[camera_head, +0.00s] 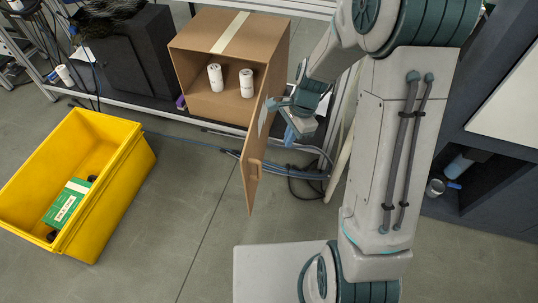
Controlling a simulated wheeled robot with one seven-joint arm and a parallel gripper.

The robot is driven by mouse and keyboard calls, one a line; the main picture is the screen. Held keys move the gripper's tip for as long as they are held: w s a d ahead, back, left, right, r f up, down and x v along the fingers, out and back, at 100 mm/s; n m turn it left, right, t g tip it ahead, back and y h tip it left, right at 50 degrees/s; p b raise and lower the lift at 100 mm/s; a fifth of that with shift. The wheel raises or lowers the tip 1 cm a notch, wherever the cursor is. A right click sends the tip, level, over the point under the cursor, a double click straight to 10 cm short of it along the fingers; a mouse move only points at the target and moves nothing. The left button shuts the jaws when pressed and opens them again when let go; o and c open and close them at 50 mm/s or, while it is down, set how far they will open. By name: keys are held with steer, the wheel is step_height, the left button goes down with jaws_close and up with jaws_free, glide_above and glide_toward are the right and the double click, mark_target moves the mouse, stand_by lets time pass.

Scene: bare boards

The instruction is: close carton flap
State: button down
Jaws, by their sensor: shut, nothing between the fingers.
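A brown cardboard carton (233,42) with a pale tape strip on top stands at the upper middle, its front open. Two white rolls stand inside it. The fingers look closed with nothing held. The flap's edge partly hides the fingertips, and I cannot tell whether they touch it.
A yellow crate (122,190) with a green box inside stands on the floor at left. A black case (130,50) is left of the carton. Blue and black cables lie on the floor behind the flap. A dark shelf (490,195) stands at right. Floor between crate and flap is clear.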

steer(key=s+a+f+b, duration=0.2)
steer(key=a+f+b, duration=0.3)
steer(key=f, duration=0.4)
steer(key=shift+a+f+b, duration=0.4)
steer(key=shift+a, duration=0.2)
